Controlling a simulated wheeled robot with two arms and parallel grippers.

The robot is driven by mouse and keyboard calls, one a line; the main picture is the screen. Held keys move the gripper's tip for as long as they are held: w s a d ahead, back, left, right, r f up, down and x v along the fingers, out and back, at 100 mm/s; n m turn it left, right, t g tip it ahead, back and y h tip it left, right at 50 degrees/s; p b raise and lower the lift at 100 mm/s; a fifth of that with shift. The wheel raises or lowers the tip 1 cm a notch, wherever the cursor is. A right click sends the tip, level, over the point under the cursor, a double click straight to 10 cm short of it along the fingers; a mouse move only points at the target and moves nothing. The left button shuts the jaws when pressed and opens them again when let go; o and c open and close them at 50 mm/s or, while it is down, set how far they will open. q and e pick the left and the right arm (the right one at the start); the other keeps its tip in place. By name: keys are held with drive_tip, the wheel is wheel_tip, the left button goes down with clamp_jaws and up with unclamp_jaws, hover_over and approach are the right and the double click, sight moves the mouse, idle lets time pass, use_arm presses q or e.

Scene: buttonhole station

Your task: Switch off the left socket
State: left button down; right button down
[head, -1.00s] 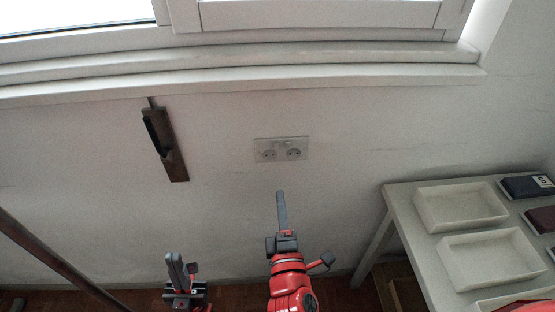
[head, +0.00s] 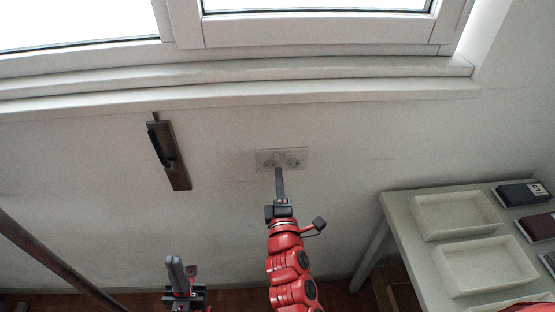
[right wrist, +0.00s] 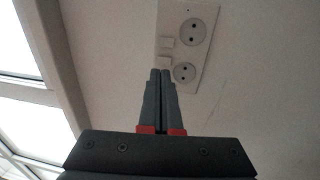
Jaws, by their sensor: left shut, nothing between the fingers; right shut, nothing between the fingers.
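The double socket plate (head: 281,153) is on the wall below the window sill. Its left socket (head: 269,165) and right socket (head: 294,163) sit side by side, with small switches above them. In the right wrist view the left socket (right wrist: 185,73) is the lower one, its switch (right wrist: 163,61) beside it; which way it is tipped is unclear. My right gripper (head: 278,170) is shut and empty, its fingertips in front of the plate; in the right wrist view its tips (right wrist: 161,72) are just below that switch. Contact cannot be told. My left gripper (head: 175,262) is shut and empty, low and away from the plate.
A dark wooden wall piece (head: 168,155) hangs left of the plate. A pale table (head: 400,213) with trays (head: 458,214) and dark boxes (head: 522,194) stands at the right. The window sill (head: 240,94) juts out above.

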sight(277, 156)
drive_tip(key=shift+w+r+p, duration=0.15)
drive_tip(key=shift+w+p, duration=0.35)
drive_tip(key=shift+w, duration=1.6)
